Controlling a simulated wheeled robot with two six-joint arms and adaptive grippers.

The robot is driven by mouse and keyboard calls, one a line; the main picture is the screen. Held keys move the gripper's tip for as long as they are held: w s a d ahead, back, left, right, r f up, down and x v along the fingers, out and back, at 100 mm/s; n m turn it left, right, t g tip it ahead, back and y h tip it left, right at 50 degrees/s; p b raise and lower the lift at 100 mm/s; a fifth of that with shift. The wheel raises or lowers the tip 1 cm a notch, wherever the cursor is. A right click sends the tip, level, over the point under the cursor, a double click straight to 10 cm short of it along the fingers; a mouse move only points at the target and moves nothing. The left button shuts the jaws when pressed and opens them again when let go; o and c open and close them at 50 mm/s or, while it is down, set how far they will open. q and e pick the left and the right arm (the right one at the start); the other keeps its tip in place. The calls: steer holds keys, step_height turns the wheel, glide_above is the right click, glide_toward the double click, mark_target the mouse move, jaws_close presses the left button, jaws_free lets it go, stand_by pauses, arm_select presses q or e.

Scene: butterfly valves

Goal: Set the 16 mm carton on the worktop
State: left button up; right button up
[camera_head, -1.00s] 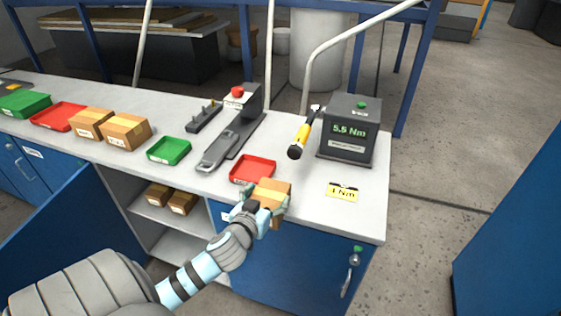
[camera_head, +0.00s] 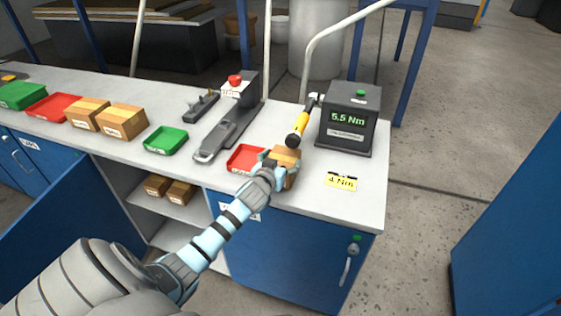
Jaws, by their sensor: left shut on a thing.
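My left gripper (camera_head: 277,172) is shut on a brown carton (camera_head: 287,157) with a yellow tape strip. The carton is at the front part of the worktop (camera_head: 308,198), just right of a red tray; I cannot tell whether it touches the surface. The gripper hides its lower left part. Two similar cartons (camera_head: 121,122) (camera_head: 88,113) stand on the worktop at left. Two more cartons (camera_head: 157,186) (camera_head: 180,193) sit on the shelf in the open cabinet. Their size labels are too small to read. My right gripper is not in view.
A red tray (camera_head: 246,158), a yellow-black torque wrench (camera_head: 299,127), a grey box reading 5.5 Nm (camera_head: 347,130) and a yellow tag (camera_head: 341,181) surround the held carton. A green tray (camera_head: 166,140) and a grey fixture (camera_head: 225,130) stand further left. The worktop's front right corner is clear.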

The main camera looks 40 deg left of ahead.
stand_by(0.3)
arm_select(q)
steer(key=o, duration=2)
steer(key=shift+s, duration=0.1)
steer(key=shift+c, duration=0.2)
steer(key=shift+d, duration=0.1)
steer(key=shift+s+r, duration=0.1)
steer(key=shift+r, duration=0.05)
steer(key=p+v, duration=0.1)
steer(key=v, duration=1.1)
steer(key=shift+p, duration=0.3)
steer(key=shift+f, duration=0.25)
